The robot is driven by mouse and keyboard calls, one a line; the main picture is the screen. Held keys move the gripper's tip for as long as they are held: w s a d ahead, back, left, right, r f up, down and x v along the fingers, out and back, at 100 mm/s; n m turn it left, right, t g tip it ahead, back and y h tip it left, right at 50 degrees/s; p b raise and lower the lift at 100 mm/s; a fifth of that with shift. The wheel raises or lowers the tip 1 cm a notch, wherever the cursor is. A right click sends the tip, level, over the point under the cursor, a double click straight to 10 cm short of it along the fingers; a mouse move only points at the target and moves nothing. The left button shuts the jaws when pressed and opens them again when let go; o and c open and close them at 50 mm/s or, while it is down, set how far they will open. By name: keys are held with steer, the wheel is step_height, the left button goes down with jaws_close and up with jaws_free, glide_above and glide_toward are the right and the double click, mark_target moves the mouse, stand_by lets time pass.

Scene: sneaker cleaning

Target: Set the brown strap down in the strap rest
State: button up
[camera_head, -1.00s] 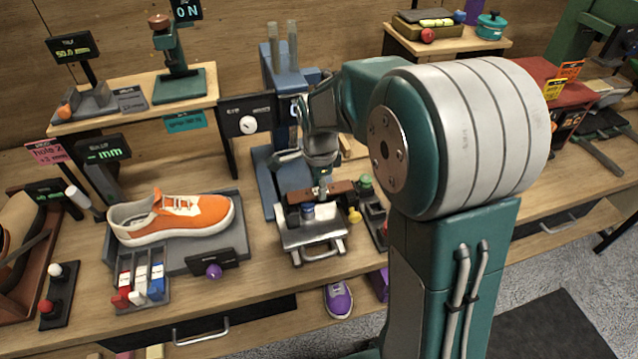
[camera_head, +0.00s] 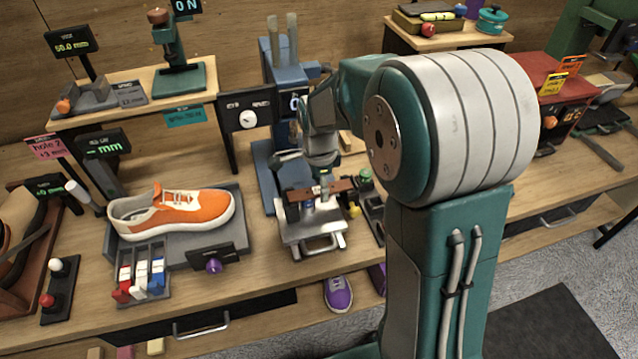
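The brown strap (camera_head: 338,188) is a short dark bar in the middle of the head view, lying nearly level across the front of the blue stand. My gripper (camera_head: 321,190) points down and its fingertips are at the middle of the strap, seemingly closed on it; the fingers are small and partly hidden. Just below the strap is a grey metal stand (camera_head: 312,236) with a front handle. I cannot tell whether the strap touches it, nor which part is the strap rest.
The blue press (camera_head: 283,75) stands behind my gripper. An orange sneaker (camera_head: 180,211) rests on a grey tray to the left. A dark holder with a green knob (camera_head: 366,176) is close on the right.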

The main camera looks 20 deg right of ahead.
mark_target(319, 190)
step_height(319, 190, up, 12)
stand_by(0.6)
stand_by(0.5)
steer(key=s+r+n+t, duration=0.3)
steer(key=s+n+t, duration=0.2)
steer(key=s+n, duration=1.3)
steer(key=s, duration=0.3)
steer(key=shift+t, duration=0.3)
steer(key=shift+w, duration=0.1)
